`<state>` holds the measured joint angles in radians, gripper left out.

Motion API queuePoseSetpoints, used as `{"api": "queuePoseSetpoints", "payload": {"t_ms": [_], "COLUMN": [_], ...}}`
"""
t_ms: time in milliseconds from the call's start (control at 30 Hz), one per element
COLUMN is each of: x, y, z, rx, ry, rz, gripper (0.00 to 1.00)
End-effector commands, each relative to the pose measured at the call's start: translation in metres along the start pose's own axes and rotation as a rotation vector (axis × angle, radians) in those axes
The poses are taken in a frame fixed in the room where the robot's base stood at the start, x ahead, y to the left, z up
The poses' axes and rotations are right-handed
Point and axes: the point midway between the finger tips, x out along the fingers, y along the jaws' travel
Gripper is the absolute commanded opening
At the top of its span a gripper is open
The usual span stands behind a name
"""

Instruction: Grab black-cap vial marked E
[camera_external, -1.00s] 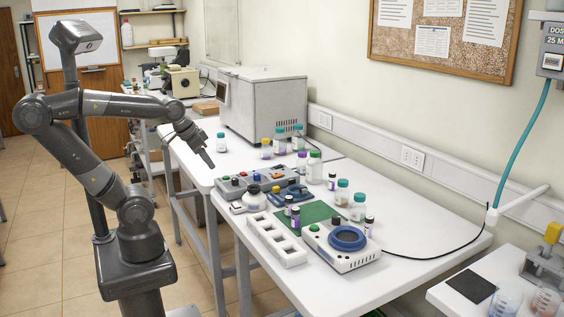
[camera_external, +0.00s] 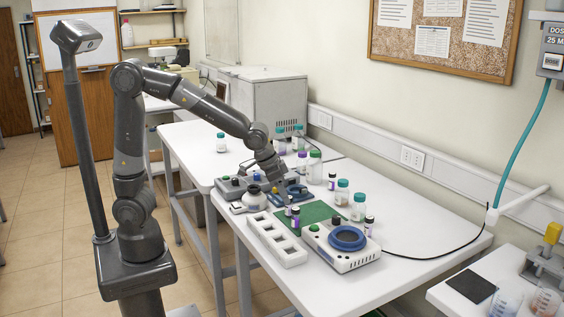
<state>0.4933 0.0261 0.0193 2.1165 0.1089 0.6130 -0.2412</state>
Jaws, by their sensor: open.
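Several small black-cap vials with purple-and-white labels stand on the white table. Two are close together by the green mat, one behind (camera_external: 288,206) and one in front (camera_external: 295,218). Another vial (camera_external: 332,181) stands farther back, and one more (camera_external: 369,225) is at the right of the round blue-topped device. The letters on the labels are too small to read, so I cannot tell which is E. My gripper (camera_external: 276,181) points down above the blue device, behind and left of the pair of vials. It is open; its fingertips are hard to make out.
The green mat (camera_external: 318,211), a white rack with square openings (camera_external: 274,240) and the round blue-topped device (camera_external: 347,239) crowd the front. The table's right end is mostly clear, apart from a black cable (camera_external: 440,251).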

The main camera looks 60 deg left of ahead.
Motion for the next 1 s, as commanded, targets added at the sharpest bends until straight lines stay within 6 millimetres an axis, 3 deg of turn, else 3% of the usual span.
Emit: {"api": "queuePoseSetpoints", "payload": {"t_ms": [300, 567, 800, 1000], "x": [0.044, 0.06, 0.092, 0.106], "y": [0.001, 0.001, 0.001, 0.001], "z": [0.0, -0.001, -0.004, -0.004], "rx": [0.001, 0.001, 0.0, 0.0], "ry": [-0.004, -0.003, -0.004, -0.002], "rz": [0.0, 0.0, -0.001, 0.0], "gripper": [0.53, 0.53, 0.53, 0.53]}}
